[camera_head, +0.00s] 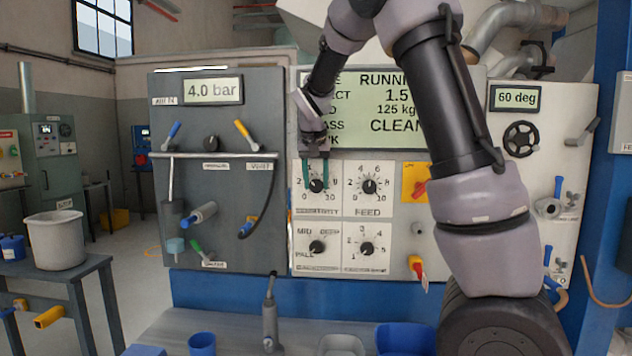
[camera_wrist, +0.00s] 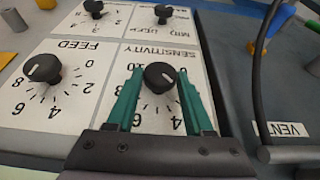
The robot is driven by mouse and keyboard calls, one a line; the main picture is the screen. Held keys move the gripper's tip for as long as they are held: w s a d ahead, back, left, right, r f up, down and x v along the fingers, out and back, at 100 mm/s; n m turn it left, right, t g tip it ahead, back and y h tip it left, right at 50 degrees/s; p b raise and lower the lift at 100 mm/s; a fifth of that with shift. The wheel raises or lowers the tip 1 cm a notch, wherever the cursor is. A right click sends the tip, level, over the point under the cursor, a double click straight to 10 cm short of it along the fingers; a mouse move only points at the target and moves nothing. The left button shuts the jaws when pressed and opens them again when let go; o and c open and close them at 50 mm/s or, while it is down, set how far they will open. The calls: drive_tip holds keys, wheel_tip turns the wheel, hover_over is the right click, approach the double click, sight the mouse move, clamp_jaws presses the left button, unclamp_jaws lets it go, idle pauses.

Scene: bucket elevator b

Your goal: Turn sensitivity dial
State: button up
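The sensitivity dial (camera_head: 317,186) is a small black round knob on a white plate with a number scale, at the upper left of the dial panel. In the wrist view the sensitivity dial (camera_wrist: 160,76) appears upside down, under its label. My gripper (camera_head: 316,170) reaches down to it from above. In the wrist view, the two green fingers of my gripper (camera_wrist: 160,88) stand on either side of the knob. They are open, with a narrow gap seeming to remain on each side. The knob's exact pointer setting is hard to read.
The feed dial (camera_head: 369,186) is right of the sensitivity dial, with two more dials (camera_head: 317,247) (camera_head: 367,249) below. A yellow plate with a red switch (camera_head: 416,184) is further right. The grey panel (camera_head: 226,100) with levers and a black hose stands to the left.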

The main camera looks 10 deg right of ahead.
clamp_jaws()
drive_tip(key=shift+d, duration=0.1)
drive_tip(key=shift+s+d+m+t+y, duration=0.1)
drive_tip(key=shift+d+m+t+y, duration=0.1)
drive_tip(key=shift+y, duration=0.4)
drive_tip(key=shift+d+m+t+y, duration=0.1)
drive_tip(key=shift+d+t+y, duration=0.1)
drive_tip(key=shift+y, duration=0.4)
drive_tip(key=shift+d+f+m+t+y, duration=0.1)
drive_tip(key=shift+m+t+y, duration=0.2)
drive_tip(key=shift+y, duration=0.7)
drive_tip(key=shift+s+f+t+y, duration=0.15)
drive_tip(key=shift+t+y, duration=0.45)
drive_tip(key=shift+y, duration=0.6)
